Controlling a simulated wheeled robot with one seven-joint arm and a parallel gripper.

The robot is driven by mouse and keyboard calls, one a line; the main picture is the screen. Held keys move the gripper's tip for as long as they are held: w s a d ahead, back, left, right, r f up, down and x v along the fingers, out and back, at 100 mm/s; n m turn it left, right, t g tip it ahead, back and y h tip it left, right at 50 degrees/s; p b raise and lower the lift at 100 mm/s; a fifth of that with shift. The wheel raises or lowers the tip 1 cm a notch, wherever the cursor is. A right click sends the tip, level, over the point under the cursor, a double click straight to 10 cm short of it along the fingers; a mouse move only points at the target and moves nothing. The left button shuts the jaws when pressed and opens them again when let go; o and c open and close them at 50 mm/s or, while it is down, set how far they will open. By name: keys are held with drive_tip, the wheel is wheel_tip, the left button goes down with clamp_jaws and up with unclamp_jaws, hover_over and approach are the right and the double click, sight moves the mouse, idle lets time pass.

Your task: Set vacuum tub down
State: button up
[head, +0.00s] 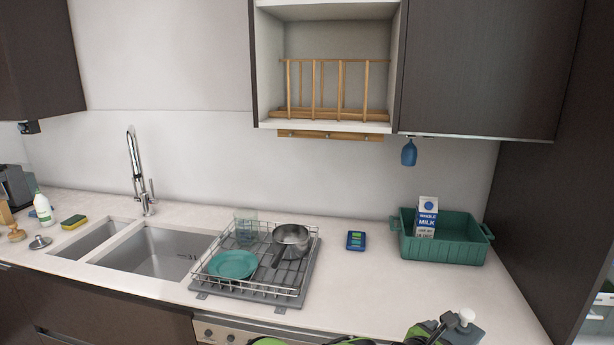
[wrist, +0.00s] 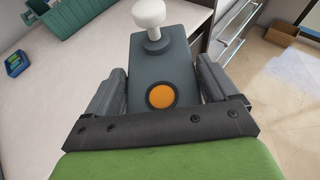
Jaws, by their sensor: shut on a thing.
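The vacuum tub (wrist: 150,70) is a dark grey block with a round orange button and a white knob on top. My gripper (wrist: 158,88) is shut on it, with a finger on each side of the tub. In the head view the tub (head: 466,331) shows at the bottom right, by the counter's front edge, with my gripper (head: 432,332) to its left. The tub's underside is hidden, and I cannot tell its height over the counter (head: 370,285).
A green crate (head: 443,250) holding a milk carton (head: 427,217) stands at the back right. A small blue item (head: 356,240) lies left of it. A dish rack (head: 260,290) with a plate, pan and glass stands by the sink (head: 150,250).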

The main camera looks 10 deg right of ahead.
drive_tip(key=w+a+f+n+t+y, duration=0.2)
drive_tip(key=a+f+n+t+y, duration=0.5)
drive_tip(key=a+f+n+y, duration=0.4)
drive_tip(key=shift+w+a+f+n+y, duration=0.5)
drive_tip(key=shift+a+f, duration=1.9)
drive_tip(key=shift+a, duration=1.9)
drive_tip(key=shift+s, duration=0.15)
